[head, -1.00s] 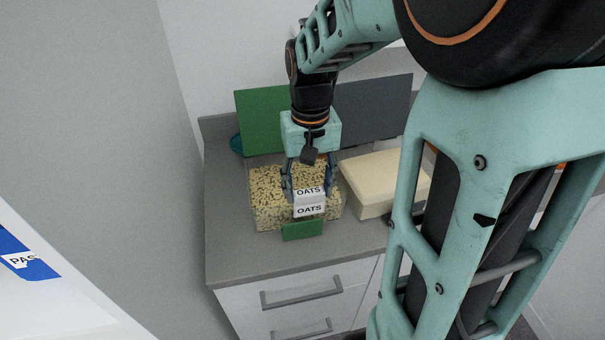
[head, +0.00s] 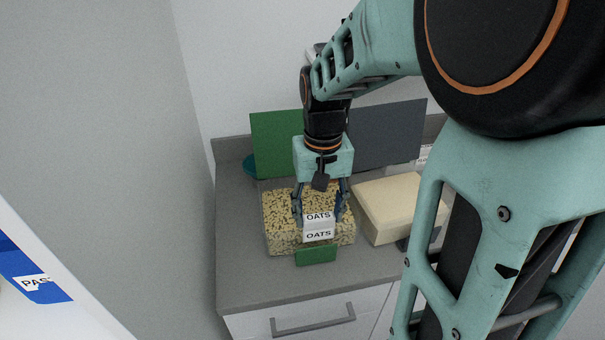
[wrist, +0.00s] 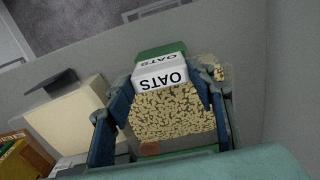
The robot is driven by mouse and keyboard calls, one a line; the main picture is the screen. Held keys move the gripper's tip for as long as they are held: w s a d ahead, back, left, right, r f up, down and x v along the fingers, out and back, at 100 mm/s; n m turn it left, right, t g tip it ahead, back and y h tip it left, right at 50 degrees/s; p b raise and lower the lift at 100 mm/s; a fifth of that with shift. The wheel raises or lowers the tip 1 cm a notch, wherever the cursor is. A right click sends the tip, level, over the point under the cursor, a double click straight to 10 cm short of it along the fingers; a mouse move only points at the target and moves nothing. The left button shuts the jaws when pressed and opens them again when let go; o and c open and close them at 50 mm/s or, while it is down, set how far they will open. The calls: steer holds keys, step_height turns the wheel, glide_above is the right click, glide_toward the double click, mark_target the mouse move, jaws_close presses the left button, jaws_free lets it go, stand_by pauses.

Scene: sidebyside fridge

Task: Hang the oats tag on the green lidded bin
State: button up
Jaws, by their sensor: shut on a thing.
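The oats tag (head: 318,226) is white, with OATS in black on two faces. It is at the top front edge of a clear bin (head: 280,232) full of pale, grainy pieces. A small green plate (head: 316,255) is on the bin's front below the tag, and a green panel (head: 275,145) stands upright behind it, looking like its raised lid. My gripper (head: 319,213) points down at the bin's front, its fingers on either side of the tag, shut on it. The tag also shows in the wrist view (wrist: 160,75). Whether it rests over the rim is unclear.
A cream-filled bin (head: 388,205) with a grey panel (head: 392,135) behind it stands close on the right. The grey counter (head: 240,270) is clear in front and left. A blue strip with a tag reading PAS (head: 30,282) is at the far left.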

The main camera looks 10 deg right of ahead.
steer(key=shift+f+b, duration=1.8)
steer(key=shift+f, duration=0.75)
steer(key=shift+f, duration=1.55)
steer(key=o, duration=1.1)
steer(key=shift+c, duration=0.2)
step_height(320, 180, up, 12)
steer(key=shift+f, duration=0.1)
